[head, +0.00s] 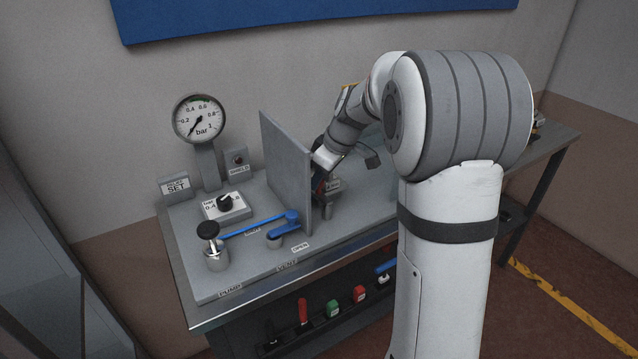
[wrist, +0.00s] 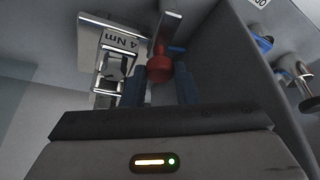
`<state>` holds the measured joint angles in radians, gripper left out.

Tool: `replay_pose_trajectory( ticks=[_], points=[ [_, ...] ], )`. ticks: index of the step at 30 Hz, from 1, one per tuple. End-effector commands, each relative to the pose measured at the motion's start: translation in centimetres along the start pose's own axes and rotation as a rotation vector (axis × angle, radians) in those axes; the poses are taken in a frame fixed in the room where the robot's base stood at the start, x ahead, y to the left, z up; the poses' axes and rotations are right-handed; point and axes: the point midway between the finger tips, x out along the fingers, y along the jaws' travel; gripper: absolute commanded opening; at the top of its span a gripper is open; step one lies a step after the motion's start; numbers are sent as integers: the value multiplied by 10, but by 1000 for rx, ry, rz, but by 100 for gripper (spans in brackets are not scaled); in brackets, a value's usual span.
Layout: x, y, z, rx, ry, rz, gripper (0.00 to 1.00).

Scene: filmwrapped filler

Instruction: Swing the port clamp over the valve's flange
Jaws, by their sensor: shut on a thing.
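My gripper (wrist: 158,88) has its blue fingers shut on a red knob (wrist: 160,69), which appears to belong to the port clamp. A metal bar (wrist: 166,28) extends beyond the knob. Beside it, to the left, is a metal fitting (wrist: 114,68) by a plate labelled "4 Nm" (wrist: 122,40). In the head view my gripper (head: 320,182) is low behind the upright grey panel and mostly hidden. A blue-handled valve (head: 284,229) stands in front of the panel by an "OPEN" label. I cannot make out the flange or whether the clamp lies over it.
The upright grey panel (head: 284,160) stands close to my gripper's left. Left of it are a round gauge (head: 200,118), a dial box (head: 226,207) and a pump with a black knob (head: 214,246). Several coloured-handled items hang below the bench front, including a green one (head: 333,309).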

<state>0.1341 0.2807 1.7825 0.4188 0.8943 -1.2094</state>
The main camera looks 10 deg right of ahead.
Motion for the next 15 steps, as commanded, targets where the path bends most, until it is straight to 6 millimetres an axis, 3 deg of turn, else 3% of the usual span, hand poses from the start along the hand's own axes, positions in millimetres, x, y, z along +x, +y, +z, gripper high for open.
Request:
replay_pose_trajectory(
  ticks=[15],
  points=[
    [-2,4,1,137,0,58,4]
  ],
)
